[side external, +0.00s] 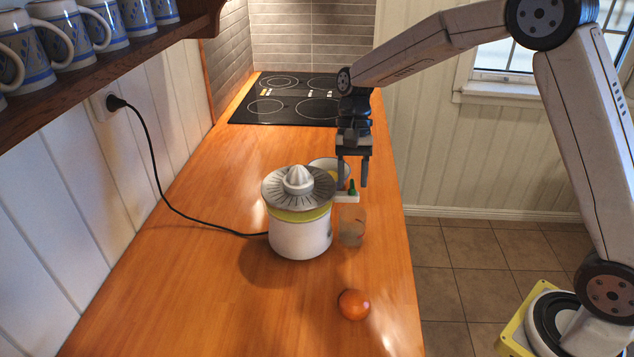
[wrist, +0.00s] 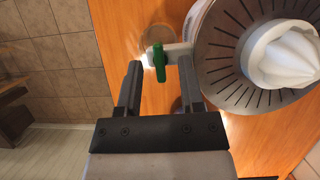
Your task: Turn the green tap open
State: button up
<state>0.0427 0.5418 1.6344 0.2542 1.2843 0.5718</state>
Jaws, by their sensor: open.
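The green tap (side external: 352,187) sits on the short white spout (side external: 345,198) at the right side of the juicer (side external: 300,232). In the wrist view the green tap (wrist: 159,62) is a small handle set crosswise on the spout (wrist: 178,54). My gripper (side external: 353,181) points down over the tap, its two fingers apart. In the wrist view my gripper (wrist: 160,72) has one finger on each side of the handle, with visible gaps. I cannot tell exactly how high the fingertips are relative to the handle. A clear glass (side external: 351,230) stands below the spout.
An orange (side external: 353,305) lies on the wooden counter (side external: 200,300) in front. A bowl (side external: 330,166) stands behind the juicer, partly hidden. A black hob (side external: 290,98) is farther back. The cord (side external: 165,196) runs left to a wall socket. The counter's right edge is close by.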

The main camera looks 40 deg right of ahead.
jog(key=shift+f, duration=0.1)
grip_shut()
jog(key=shift+a+n, duration=0.1)
jog(key=shift+n, duration=0.4)
jog(key=n+g+h, duration=0.1)
jog(key=n, duration=0.2)
jog(key=shift+a+n+h, duration=0.1)
jog(key=shift+n+h, duration=0.2)
jog(key=n, duration=0.2)
jog(key=n+h, duration=0.1)
jog(key=n, duration=0.1)
jog(key=shift+w+a+h, duration=0.1)
jog(key=shift+h, duration=0.2)
jog(key=n+h, duration=0.1)
jog(key=n, duration=0.4)
jog(key=shift+a+h, duration=0.15)
jog(key=shift+h, duration=0.25)
jog(key=n+t+h, duration=0.1)
jog(key=n, duration=0.3)
jog(key=shift+a, duration=0.1)
jog(key=shift+n, duration=0.4)
